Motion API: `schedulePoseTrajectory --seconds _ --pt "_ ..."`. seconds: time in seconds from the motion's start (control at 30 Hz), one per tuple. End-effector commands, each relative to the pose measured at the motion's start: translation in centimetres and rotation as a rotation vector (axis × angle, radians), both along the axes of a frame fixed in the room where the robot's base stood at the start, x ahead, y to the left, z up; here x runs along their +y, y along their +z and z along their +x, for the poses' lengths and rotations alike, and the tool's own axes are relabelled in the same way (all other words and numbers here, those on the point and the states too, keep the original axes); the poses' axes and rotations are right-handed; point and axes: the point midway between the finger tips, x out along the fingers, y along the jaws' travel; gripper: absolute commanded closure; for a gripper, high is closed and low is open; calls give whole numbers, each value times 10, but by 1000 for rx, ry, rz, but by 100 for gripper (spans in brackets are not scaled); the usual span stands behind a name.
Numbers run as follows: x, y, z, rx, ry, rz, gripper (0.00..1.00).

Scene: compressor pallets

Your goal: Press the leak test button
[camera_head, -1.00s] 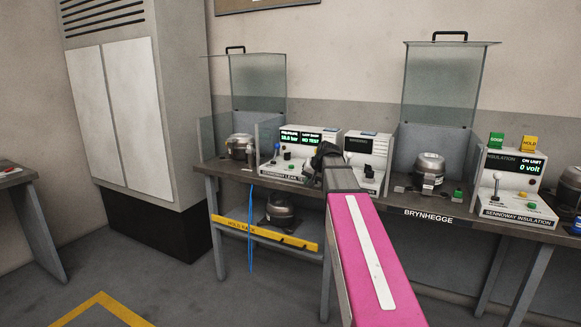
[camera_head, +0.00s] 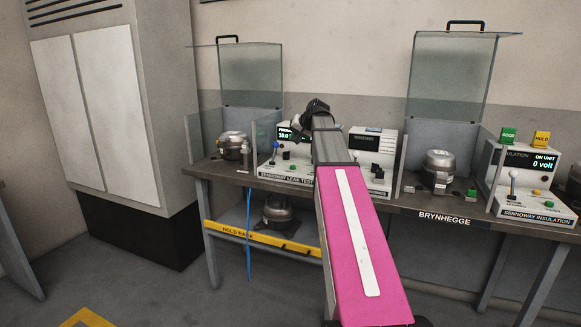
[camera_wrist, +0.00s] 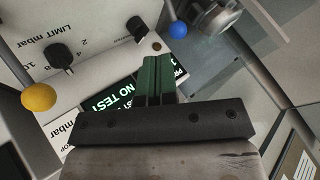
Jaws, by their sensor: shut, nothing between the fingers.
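The leak tester (camera_head: 285,173) is a white console labelled SENNOWAY LEAK TEST, left of centre on the bench in the head view. My arm and gripper (camera_head: 314,106) cover its right side and part of its screen. A small green button (camera_head: 293,168) shows on its lower front; I cannot read its label. In the wrist view my gripper (camera_wrist: 157,68) is shut and empty, its dark green fingers together in front of the screen (camera_wrist: 112,94), which reads NO TEST. The fingertips appear apart from the panel. No push button is clearly visible there.
In the wrist view a yellow ball lever (camera_wrist: 38,97), a blue ball lever (camera_wrist: 178,29) and black knobs (camera_wrist: 60,56) stand close by. A compressor (camera_head: 233,146) sits left of the tester, another (camera_head: 438,170) to the right. Raised clear guards (camera_head: 250,75) stand behind.

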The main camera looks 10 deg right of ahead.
Motion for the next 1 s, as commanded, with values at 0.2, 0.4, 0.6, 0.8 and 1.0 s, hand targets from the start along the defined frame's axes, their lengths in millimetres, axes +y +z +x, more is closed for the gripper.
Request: schedulePoseTrajectory --seconds 0.2,0.4,0.6,0.8,1.0 --pt "0 -4 0 1 1 0 100" --pt "0 -22 -1 2 1 0 100" --pt "1 -47 -1 2 0 1 100" --pt "0 -70 0 2 1 0 100" --pt "0 -85 0 1 1 0 100"
